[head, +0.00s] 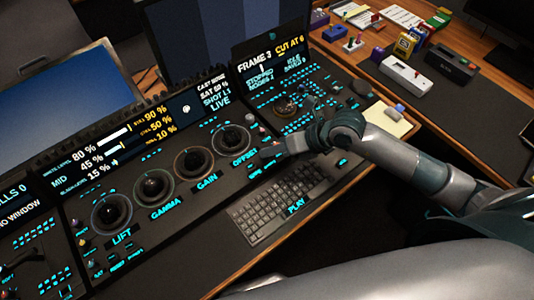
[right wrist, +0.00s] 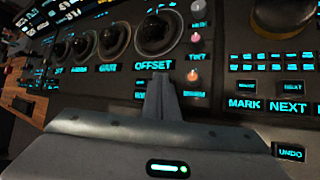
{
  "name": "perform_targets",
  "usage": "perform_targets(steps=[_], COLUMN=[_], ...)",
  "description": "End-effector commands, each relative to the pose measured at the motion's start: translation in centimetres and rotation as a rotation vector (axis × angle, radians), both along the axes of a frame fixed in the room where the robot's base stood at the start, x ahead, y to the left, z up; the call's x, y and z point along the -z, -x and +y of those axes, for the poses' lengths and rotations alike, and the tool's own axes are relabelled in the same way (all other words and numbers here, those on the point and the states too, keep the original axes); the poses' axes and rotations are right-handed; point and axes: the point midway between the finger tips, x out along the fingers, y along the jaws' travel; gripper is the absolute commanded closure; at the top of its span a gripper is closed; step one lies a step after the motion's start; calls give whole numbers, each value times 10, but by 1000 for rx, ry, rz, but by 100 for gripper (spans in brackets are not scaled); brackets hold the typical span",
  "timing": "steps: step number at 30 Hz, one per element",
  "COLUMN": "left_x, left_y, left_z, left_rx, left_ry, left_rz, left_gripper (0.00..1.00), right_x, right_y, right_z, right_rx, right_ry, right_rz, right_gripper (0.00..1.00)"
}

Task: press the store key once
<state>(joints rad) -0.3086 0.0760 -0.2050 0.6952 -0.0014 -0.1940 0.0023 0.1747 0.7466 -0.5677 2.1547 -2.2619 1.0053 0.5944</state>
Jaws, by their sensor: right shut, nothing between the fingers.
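My right gripper (head: 264,158) is shut and empty over the trackball panel (head: 215,205), just by the OFFSET label (head: 245,158). In the right wrist view its closed fingers (right wrist: 160,80) point at the area just below the OFFSET label (right wrist: 153,66). Small lit keys show on both sides of the fingers, one on the left (right wrist: 140,84) and one on the right (right wrist: 194,94). Their lettering is too small to read, so I cannot tell which is the store key. The fingers hide part of this row. I cannot tell whether the fingertips touch the panel. My left gripper is out of view.
Several trackballs in rings, such as the gain one (head: 194,162), line the panel. A keyboard (head: 268,208) lies in front. MARK (right wrist: 244,104) and NEXT (right wrist: 287,107) keys sit right of the fingers. A wooden desk with a white box (head: 405,74) is at the right.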

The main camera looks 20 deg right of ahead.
Motion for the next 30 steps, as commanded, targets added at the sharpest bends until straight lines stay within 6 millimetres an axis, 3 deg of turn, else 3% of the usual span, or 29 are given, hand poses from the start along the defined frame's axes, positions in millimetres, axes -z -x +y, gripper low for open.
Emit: perform_targets(steps=[19, 30], left_x=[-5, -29], left_y=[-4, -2], left_z=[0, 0], left_rx=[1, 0], left_ry=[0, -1], left_rz=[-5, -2], left_gripper=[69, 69], right_x=[-6, -34], right_y=[-3, -2], right_z=[5, 5], right_rx=[1, 0], right_ry=[0, -1], right_rz=[-1, -1], right_gripper=[100, 100])
